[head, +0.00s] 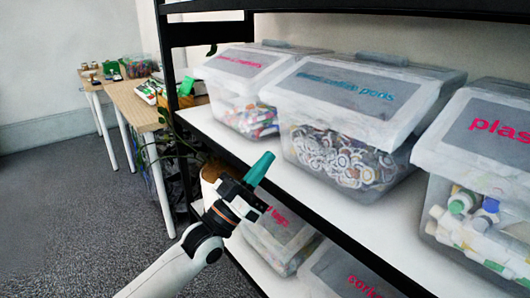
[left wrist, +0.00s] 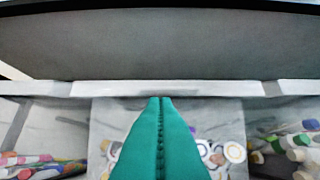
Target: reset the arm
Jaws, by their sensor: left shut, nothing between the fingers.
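My left arm reaches in from the bottom left of the head view. My left gripper (head: 260,168) has green fingers that are shut with nothing between them. It is in front of the shelf (head: 212,128), near its front edge, below the left and middle boxes. In the left wrist view the shut green fingers (left wrist: 160,140) point ahead over the boxes, with a seam between them. My right gripper is in neither view.
A clear box of coffee pods (head: 335,125) stands mid-shelf, with a marker box (head: 240,90) to its left and a plastic box (head: 480,180) to its right. More boxes (head: 275,240) sit on the lower shelf. Wooden tables (head: 130,100) stand at the back left. The carpet (head: 60,215) is clear.

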